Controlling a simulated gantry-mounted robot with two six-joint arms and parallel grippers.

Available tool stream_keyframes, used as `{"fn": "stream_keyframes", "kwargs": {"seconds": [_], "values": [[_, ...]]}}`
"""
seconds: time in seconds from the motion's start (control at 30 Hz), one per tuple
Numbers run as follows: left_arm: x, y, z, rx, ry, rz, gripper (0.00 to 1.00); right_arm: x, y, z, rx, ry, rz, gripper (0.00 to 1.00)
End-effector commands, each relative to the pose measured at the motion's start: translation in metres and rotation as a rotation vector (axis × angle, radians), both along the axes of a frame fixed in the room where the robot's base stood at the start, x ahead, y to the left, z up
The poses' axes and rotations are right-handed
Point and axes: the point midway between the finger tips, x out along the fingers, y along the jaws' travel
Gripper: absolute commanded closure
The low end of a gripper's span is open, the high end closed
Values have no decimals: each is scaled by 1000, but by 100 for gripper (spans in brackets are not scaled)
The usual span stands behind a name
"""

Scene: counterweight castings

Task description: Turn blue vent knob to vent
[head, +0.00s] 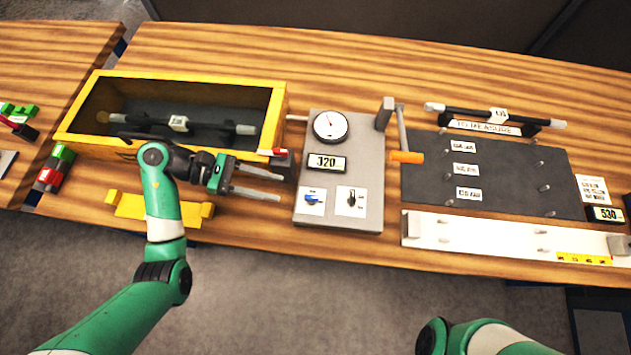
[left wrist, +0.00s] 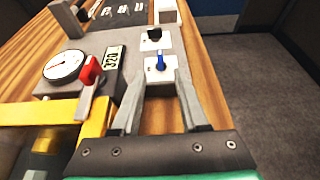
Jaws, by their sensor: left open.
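The blue vent knob (head: 313,201) sits on a white label plate at the lower left of the grey panel (head: 340,215). It also shows in the left wrist view (left wrist: 160,63), beyond my fingertips. A black knob (head: 351,198) is on the plate to its right. A round dial gauge (head: 331,125) and a display reading 320 (head: 327,162) are above them. My left gripper (head: 281,186) is open and empty, just left of the panel, its fingers pointing toward the blue knob. My right gripper is out of view; only part of my right arm shows at the bottom.
A yellow-rimmed box (head: 66,138) with a dark rod inside stands behind my left arm. A red piece (left wrist: 91,70) is at its corner near my gripper. A lever with an orange handle (head: 406,157) is right of the panel, beside a dark board (head: 510,190).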

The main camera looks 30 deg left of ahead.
Motion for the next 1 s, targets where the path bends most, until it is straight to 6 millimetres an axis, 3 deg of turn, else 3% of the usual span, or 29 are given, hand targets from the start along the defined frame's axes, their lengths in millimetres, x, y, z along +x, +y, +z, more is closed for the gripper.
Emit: {"fn": "stream_keyframes", "kwargs": {"seconds": [0.4,0.57,0.8,0.83,1.0], "values": [[27,-76,-34,0,-1,-5,56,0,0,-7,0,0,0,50],[32,-88,-38,1,-2,-2,56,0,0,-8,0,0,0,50],[33,-89,-38,0,-3,0,56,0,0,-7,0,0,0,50],[33,-89,-38,0,-3,-1,58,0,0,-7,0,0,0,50],[33,-89,-38,0,-3,-1,89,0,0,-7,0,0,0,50]]}}
